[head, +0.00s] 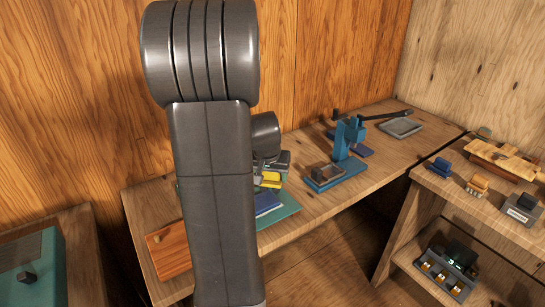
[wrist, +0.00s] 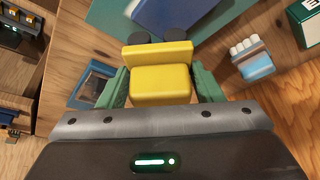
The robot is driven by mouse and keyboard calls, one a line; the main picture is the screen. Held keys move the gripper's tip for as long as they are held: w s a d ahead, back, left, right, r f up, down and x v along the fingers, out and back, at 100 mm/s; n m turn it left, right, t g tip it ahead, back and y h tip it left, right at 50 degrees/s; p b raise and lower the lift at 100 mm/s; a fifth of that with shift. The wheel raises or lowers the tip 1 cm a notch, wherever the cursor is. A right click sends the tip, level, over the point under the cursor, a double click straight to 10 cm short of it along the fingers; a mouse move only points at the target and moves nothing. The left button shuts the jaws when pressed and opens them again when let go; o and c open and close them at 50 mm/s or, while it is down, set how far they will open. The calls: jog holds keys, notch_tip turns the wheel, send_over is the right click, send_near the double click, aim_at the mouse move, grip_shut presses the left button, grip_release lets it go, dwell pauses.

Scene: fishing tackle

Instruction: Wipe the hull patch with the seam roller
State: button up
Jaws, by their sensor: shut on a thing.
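The seam roller, a yellow block with dark round ends (wrist: 161,75), sits between the green fingers of my gripper (wrist: 162,86) in the wrist view. My gripper is shut on it. In the head view the yellow roller (head: 268,180) shows just right of my arm, over the bench. The hull patch, a blue panel (wrist: 182,14), lies on a teal mat (wrist: 108,22) just beyond the roller in the wrist view. It also shows in the head view (head: 268,204), partly hidden by my arm. I cannot tell whether the roller touches the patch.
A blue press-like stand (head: 343,145) and a grey tray (head: 400,127) stand farther right on the bench. A reddish wooden board (head: 172,256) lies at left. A light-blue item with white knobs (wrist: 254,64) lies near the mat. Shelves at right hold several small items.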

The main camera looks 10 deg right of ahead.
jog(key=shift+w+d+r+p, duration=0.15)
jog(key=shift+r+p, duration=0.35)
jog(key=shift+r, duration=0.45)
jog(key=shift+r+p, duration=0.95)
jog(key=shift+r, duration=0.45)
